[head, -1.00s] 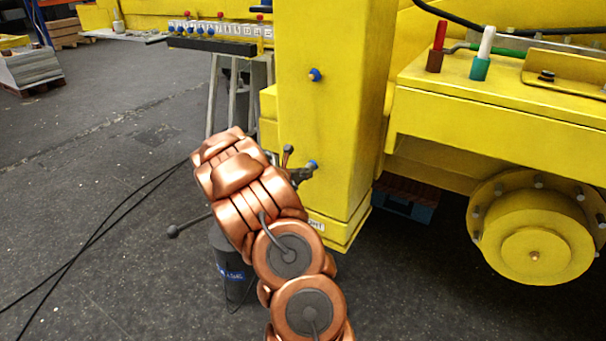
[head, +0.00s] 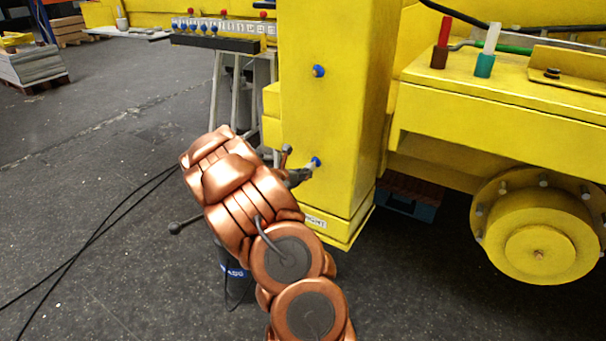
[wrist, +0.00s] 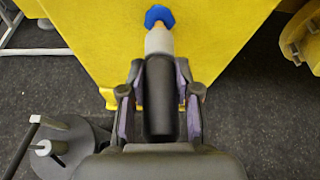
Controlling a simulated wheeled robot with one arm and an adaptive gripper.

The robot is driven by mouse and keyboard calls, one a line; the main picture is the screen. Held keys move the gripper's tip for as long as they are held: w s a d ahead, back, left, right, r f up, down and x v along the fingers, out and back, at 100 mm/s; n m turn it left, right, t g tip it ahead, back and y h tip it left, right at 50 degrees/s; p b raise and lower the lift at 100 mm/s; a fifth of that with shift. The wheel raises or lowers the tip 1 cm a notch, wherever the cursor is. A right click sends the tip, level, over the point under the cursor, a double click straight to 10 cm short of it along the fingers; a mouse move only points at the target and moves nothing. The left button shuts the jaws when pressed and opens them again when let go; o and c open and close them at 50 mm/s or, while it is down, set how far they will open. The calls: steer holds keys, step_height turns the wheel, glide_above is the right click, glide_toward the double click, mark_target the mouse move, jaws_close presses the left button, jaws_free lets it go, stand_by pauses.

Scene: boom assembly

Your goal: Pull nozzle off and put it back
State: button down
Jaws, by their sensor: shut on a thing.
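The nozzle (wrist: 160,95) has a dark cylindrical body and a pale grey collar. My gripper (wrist: 159,101) is shut on the dark body, one finger on each side. The collar points at a blue fitting (wrist: 159,15) on the yellow post (wrist: 215,35). A small brass-coloured piece shows between collar and fitting; I cannot tell whether they are still joined. In the head view, my gripper (head: 297,177) is beside the lower blue fitting (head: 316,161), with a short pale part between them. My arm hides most of the nozzle there.
Another blue fitting (head: 318,71) sits higher on the post. A grey stand (wrist: 70,145) with a rod handle is at lower left in the wrist view. A yellow wheel hub (head: 538,235) is to the right. Black cables (head: 90,240) lie on the open floor at left.

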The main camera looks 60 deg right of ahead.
steer(key=shift+a, duration=1.1)
